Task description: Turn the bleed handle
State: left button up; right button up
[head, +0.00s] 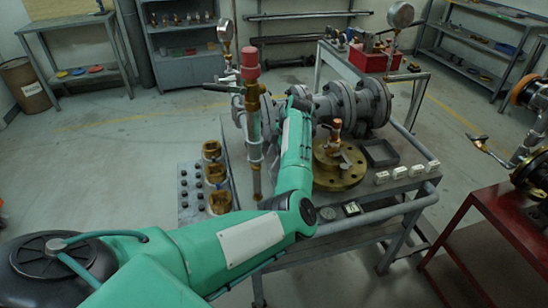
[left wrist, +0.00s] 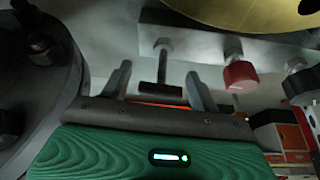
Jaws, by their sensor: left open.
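A dark T-shaped handle (left wrist: 160,88), which looks like the bleed handle, hangs on a short stem below a grey fitting in the left wrist view. My left gripper (left wrist: 157,68) is open, with one finger on each side of this handle; I see a gap on both sides. A red cap (left wrist: 240,76) sits on a similar fitting just right of the fingers. In the head view my left arm reaches over the bench to the grey flanged valve body (head: 372,101). The arm hides the handle and fingertips there. My right gripper is not in view.
A dark round flange (left wrist: 35,90) stands close on the left. A red bench (head: 510,215) stands right.

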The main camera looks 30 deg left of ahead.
pick_arm(q)
jog(key=shift+w+d+r, duration=0.1)
jog(key=shift+w+r, duration=0.05)
jog(key=shift+r, duration=0.3)
jog(key=b+v, duration=0.2)
jog(key=v, duration=1.1)
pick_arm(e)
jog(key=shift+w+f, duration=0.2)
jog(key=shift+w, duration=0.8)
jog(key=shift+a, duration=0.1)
pick_arm(q)
jog(key=shift+f, duration=0.1)
